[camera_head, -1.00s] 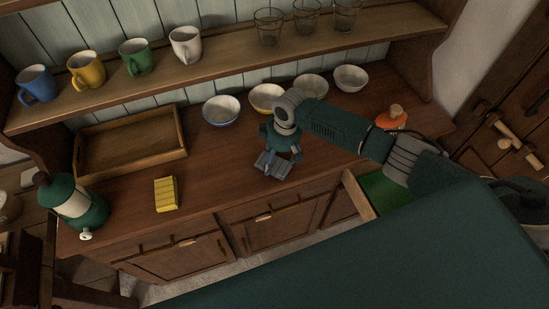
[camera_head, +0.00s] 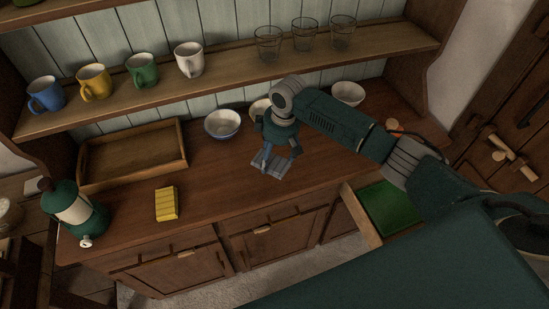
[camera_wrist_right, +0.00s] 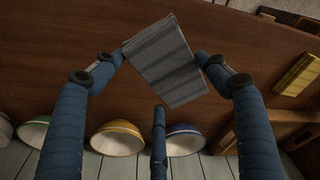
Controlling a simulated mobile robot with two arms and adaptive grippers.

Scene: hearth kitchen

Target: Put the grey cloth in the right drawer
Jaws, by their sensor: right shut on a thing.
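The grey striped cloth (camera_head: 271,165) is a small folded rectangle over the wooden counter, near its front middle. My right gripper (camera_head: 277,156) points down and is shut on it; in the right wrist view the cloth (camera_wrist_right: 166,62) sits between the fingertips (camera_wrist_right: 165,62). I cannot tell whether the cloth is clear of the counter. The right drawer (camera_head: 361,214) stands pulled out at the counter's right end, with a green bottom and no contents visible; my right arm hides part of it. My left gripper is not in view.
A yellow block (camera_head: 166,204), a wooden tray (camera_head: 133,156) and a green lantern-like pot (camera_head: 75,213) stand to the left. Several bowls (camera_head: 222,124) line the back, one partly behind my gripper. Mugs and glasses stand on the shelf (camera_head: 222,87) above.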

